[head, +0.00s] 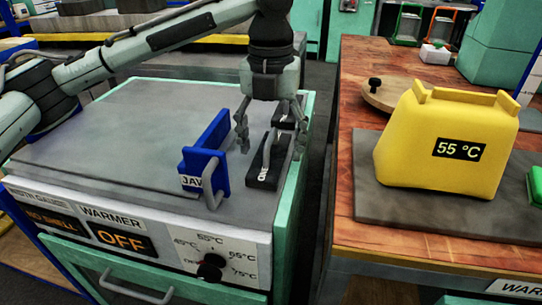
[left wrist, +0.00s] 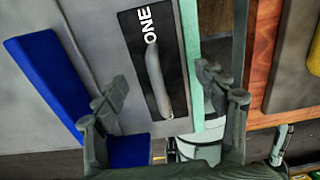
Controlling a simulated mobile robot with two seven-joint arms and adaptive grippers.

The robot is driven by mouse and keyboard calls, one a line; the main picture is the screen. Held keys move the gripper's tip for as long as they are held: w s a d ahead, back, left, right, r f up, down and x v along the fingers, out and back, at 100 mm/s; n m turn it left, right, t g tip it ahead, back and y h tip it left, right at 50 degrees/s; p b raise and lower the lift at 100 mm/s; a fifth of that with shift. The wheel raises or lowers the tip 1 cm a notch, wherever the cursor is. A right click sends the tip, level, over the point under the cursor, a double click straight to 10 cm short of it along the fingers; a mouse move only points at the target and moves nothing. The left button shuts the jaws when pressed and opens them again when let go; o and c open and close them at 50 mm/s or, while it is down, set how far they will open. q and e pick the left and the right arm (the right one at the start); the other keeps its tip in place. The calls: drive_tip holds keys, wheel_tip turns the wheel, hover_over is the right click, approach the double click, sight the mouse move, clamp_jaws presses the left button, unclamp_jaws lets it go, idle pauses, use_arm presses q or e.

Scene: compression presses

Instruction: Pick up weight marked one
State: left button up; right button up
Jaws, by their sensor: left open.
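The weight marked ONE (head: 262,176) is a black block with a grey handle, lying on the grey warmer top near its right edge. In the left wrist view the weight (left wrist: 137,68) shows its white ONE lettering and its handle lengthwise. My left gripper (head: 270,137) points down over the weight, with a finger to each side of it. The left wrist view shows the gripper (left wrist: 160,88) open, its fingers apart on either side of the handle, with nothing held. Whether the fingers touch the block cannot be told. My right gripper is not in view.
A blue jaw piece (head: 206,160) stands just left of the weight. The warmer (head: 120,232) reads OFF, with a dial at its front. Across a gap, a wooden table (head: 349,95) holds a yellow 55 °C block (head: 415,140) on a grey mat. The warmer top's left side is clear.

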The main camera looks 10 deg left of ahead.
use_arm(q)
drive_tip(key=shift+f, duration=0.45)
drive_tip(key=shift+c, duration=0.4)
clamp_jaws()
drive_tip(key=shift+r, duration=0.2)
